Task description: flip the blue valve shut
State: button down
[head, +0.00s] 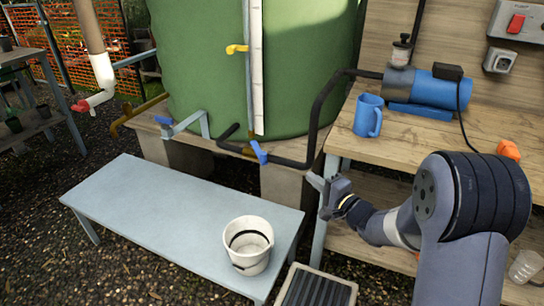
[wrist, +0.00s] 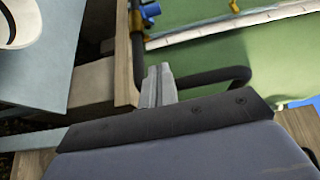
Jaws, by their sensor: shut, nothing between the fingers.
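A blue valve handle (head: 259,152) sits on the black pipe low at the front of the green tank. It slants down to the right, at an angle to the pipe. It appears to be the blue handle with a brass fitting in the wrist view (wrist: 150,11). My gripper (head: 322,184) is shut and empty, to the right of and lower in the picture than the nearer handle. Its shut fingers also show in the wrist view (wrist: 157,74), apart from the handle.
A black pipe (head: 322,105) bends up to the blue pump (head: 435,92) on the wooden bench, where a blue mug (head: 368,115) stands. A yellow tap handle (head: 237,49) is higher on the tank (head: 200,60). A white bucket (head: 248,245) stands on the low grey table (head: 150,200).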

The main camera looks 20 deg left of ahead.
jog(key=w+a+b, duration=0.3)
jog(key=w+a, duration=0.1)
jog(key=a, duration=0.8)
jog(key=shift+w+a, duration=0.35)
jog(key=shift+a, duration=0.05)
jog(key=shift+b, duration=0.3)
jog(key=shift+s+a+m+t, duration=0.3)
jog(key=shift+s, duration=0.05)
